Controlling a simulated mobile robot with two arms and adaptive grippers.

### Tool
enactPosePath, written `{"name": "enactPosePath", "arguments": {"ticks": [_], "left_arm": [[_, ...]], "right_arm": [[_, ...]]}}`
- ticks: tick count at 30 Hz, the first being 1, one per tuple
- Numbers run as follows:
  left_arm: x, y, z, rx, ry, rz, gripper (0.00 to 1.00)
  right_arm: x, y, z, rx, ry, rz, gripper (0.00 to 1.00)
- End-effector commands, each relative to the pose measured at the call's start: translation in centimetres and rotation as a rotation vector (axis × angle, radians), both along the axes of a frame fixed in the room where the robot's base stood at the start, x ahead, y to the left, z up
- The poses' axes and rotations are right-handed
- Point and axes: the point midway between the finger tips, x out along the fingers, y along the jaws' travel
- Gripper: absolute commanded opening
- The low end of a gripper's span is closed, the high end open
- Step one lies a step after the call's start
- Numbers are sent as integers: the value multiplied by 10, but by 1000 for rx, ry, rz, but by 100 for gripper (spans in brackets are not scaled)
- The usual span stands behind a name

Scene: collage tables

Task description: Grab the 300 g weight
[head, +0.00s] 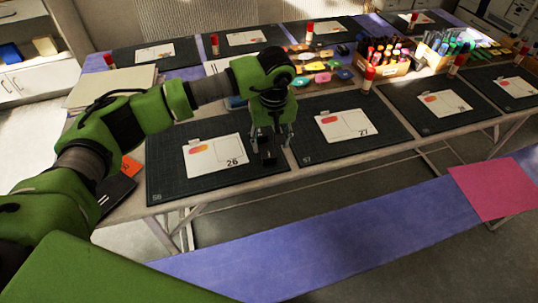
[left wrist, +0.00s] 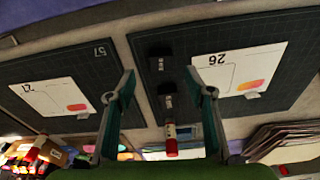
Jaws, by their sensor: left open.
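A small dark block with pale marks (left wrist: 158,63), which looks like a weight, lies on mat 56 near its edge in the left wrist view. A dark block also shows in the head view (head: 268,159), just below my left gripper (head: 270,143). I cannot read its label. A second small dark piece (left wrist: 166,88) lies beside it in the wrist view. My left gripper (left wrist: 159,76) is open, its fingers pointing down on either side of the blocks in the picture, with nothing between them that I can see held. My right gripper is out of view.
A red-capped glue stick (left wrist: 171,140) stands close by in the wrist view. Card 26 (head: 216,155) lies left of the block on the mat (head: 165,185), card 27 (head: 344,125) to the right. A purple bench (head: 330,245) runs in front.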

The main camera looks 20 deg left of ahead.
Motion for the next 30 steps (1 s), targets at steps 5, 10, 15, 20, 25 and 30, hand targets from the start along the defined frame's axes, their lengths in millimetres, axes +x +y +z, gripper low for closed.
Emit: {"name": "enactPosePath", "arguments": {"ticks": [5,10,15,20,25,30], "left_arm": [[1,1,-12,0,0,0,49],[4,6,-33,0,6,1,49],[9,7,-55,-2,1,1,49],[9,8,-61,-1,0,-1,49],[9,8,-60,-1,0,-1,41],[9,8,-60,-1,0,-1,0]], "right_arm": [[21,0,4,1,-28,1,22],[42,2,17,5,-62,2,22],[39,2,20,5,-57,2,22],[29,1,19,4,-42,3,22],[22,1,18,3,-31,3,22],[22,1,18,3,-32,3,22]]}}
